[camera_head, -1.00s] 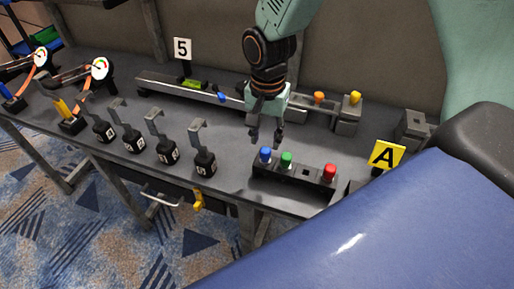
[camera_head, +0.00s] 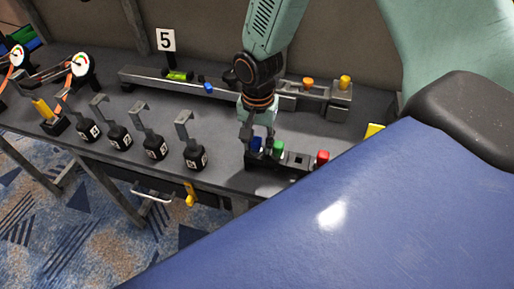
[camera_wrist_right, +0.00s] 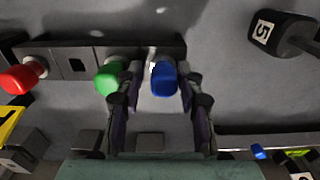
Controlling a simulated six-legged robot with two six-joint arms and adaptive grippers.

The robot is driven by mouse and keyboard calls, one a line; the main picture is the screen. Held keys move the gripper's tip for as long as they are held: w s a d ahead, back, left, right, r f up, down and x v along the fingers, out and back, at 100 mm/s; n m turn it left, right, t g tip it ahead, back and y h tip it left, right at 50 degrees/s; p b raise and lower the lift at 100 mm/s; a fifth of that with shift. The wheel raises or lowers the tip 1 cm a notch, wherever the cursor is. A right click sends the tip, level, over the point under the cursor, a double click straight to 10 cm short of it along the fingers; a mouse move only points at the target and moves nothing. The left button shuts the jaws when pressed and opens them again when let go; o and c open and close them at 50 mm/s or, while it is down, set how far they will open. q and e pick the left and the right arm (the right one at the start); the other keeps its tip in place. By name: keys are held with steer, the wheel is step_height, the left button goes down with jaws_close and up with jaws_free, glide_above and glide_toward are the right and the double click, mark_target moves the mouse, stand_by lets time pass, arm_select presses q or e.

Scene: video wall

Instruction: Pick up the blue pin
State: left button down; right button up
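The blue pin (camera_head: 256,144) stands upright at the left end of a dark block (camera_head: 262,163) on the bench. My right gripper (camera_head: 258,137) points down at it, with one finger on each side. In the right wrist view, the blue pin (camera_wrist_right: 164,80) shows between the two open fingers, with gaps on both sides. The green pin (camera_wrist_right: 109,78) is just left of the left finger there, close to it. My left gripper is not in view.
An empty socket (camera_wrist_right: 77,65) and a red pin (camera_head: 322,157) follow the green pin along the block. Several numbered black weights with hooks, one (camera_head: 196,158) nearest, stand to the left. A rail (camera_head: 150,80) with a small blue piece lies behind.

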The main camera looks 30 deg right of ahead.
steer(key=shift+w+a+f, duration=0.1)
steer(key=shift+w+f, duration=0.05)
steer(key=shift+w, duration=0.15)
steer(key=shift+c, duration=0.3)
steer(key=shift+s, duration=0.2)
steer(key=c, duration=0.4)
steer(key=shift+w, duration=0.15)
jaws_close()
steer(key=shift+r, duration=0.6)
step_height(320, 180, up, 8)
steer(key=shift+r+p, duration=0.25)
steer(key=shift+p, duration=0.7)
steer(key=shift+r, duration=0.2)
